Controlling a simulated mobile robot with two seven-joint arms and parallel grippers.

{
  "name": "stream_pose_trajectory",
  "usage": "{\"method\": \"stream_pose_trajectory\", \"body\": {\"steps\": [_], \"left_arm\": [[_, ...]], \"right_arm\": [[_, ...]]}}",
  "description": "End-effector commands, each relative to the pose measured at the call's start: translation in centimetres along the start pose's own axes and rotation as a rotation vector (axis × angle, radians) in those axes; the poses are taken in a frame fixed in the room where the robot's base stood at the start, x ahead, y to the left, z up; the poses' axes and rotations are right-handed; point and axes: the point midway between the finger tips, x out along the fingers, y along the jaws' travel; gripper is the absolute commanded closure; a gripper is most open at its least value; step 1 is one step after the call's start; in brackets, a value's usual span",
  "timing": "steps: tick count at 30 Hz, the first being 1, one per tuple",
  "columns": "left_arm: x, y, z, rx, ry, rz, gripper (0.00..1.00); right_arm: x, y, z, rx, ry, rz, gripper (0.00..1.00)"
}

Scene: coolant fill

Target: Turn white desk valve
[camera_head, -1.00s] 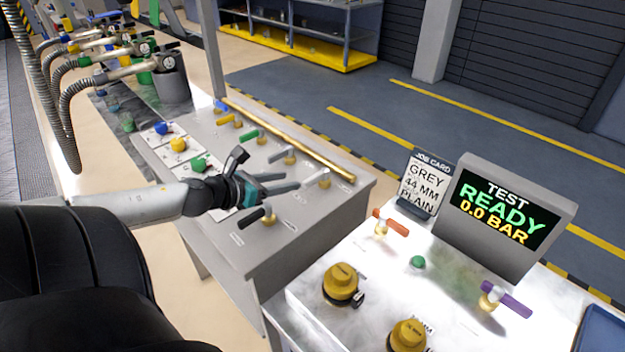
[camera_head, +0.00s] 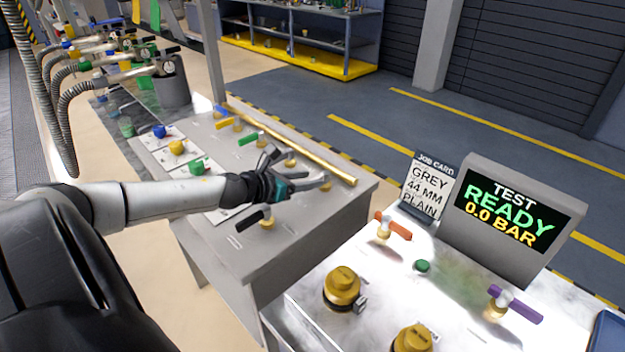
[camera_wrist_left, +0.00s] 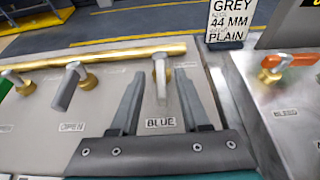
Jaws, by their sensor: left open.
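The white valve sits on the sloped grey desk, at the near end of the brass pipe. In the wrist view its pale handle (camera_wrist_left: 160,80) points down toward me from a brass body, between my two finger tips. My left gripper (camera_wrist_left: 161,90) is open around it, with gaps on both sides and no clear contact. In the head view my left gripper (camera_head: 308,178) partly hides the white valve (camera_head: 326,185). A grey-handled valve (camera_wrist_left: 70,85) is to the left in the wrist view. My right gripper is not in view.
A black-handled valve (camera_head: 262,218) stands nearer on the desk (camera_head: 300,240). A green-handled valve (camera_head: 252,139) and the brass pipe (camera_head: 290,141) lie beyond. The test bench holds an orange-handled valve (camera_head: 390,228), yellow caps and a screen (camera_head: 510,210) reading READY, 0.0 BAR.

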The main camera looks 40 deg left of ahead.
Motion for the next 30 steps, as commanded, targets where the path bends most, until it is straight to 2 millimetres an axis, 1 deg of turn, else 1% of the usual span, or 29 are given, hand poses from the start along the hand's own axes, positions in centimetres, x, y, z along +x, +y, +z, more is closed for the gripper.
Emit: {"method": "stream_pose_trajectory", "body": {"steps": [3, 9, 23, 30], "left_arm": [[0.8, 0.0, 0.1, -0.002, -0.002, 0.001, 0.54], [1.7, 0.0, 0.1, -0.002, -0.001, 0.000, 0.54], [2.1, -0.1, 0.0, 0.000, 0.000, -0.001, 0.54], [2.1, -0.1, 0.0, 0.000, 0.000, -0.001, 0.81]], "right_arm": [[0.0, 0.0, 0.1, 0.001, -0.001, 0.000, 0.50], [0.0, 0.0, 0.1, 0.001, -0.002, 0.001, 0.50], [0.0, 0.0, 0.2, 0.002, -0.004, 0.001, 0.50], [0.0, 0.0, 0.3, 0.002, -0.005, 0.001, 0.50]]}}
